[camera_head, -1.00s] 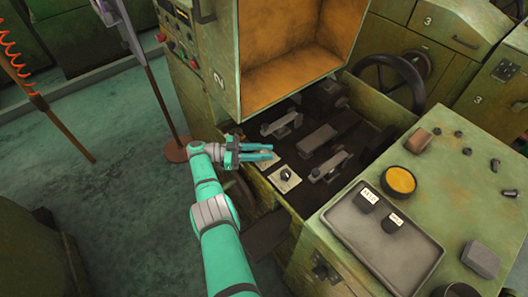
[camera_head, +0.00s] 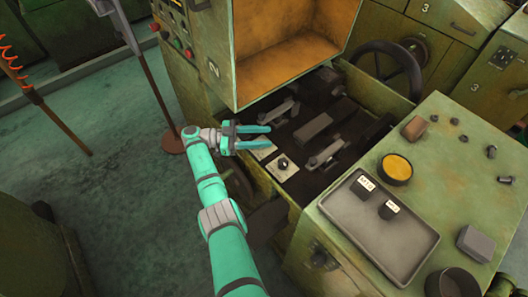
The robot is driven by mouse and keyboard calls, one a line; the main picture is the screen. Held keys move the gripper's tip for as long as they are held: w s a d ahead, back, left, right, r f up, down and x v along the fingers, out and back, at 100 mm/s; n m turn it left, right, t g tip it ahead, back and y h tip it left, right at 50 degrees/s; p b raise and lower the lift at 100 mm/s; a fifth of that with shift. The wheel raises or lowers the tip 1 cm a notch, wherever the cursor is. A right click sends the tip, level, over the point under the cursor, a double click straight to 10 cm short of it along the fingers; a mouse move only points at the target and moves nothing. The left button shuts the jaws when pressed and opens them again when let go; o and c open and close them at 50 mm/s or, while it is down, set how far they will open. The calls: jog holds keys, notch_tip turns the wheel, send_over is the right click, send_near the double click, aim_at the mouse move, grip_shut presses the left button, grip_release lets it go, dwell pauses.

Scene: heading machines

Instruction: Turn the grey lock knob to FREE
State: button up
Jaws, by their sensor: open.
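A small dark grey knob (camera_head: 283,163) sits on a pale square plate (camera_head: 289,174) at the near edge of the open machine bed. A second pale plate (camera_head: 262,153) lies to its left, partly hidden by my gripper. I cannot tell from this view which plate carries the lock knob, and the markings are too small to read. My gripper (camera_head: 270,136) is open and empty, its two teal fingers pointing right. In the picture it is above and left of the visible knob, apart from it.
Dark levers and blocks (camera_head: 325,155) fill the bed right of the knob. An open orange-lined hood (camera_head: 290,50) stands behind. A green cabinet top at right holds a grey tray (camera_head: 375,235) with two labelled dark pieces and a yellow-topped round tin (camera_head: 397,168). A handwheel (camera_head: 392,70) stands beyond.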

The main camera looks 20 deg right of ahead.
jog(key=s+a+r, duration=0.3)
jog(key=s+r, duration=0.6)
jog(key=s, duration=0.4)
jog(key=shift+a+r, duration=0.25)
jog(key=shift+a, duration=0.15)
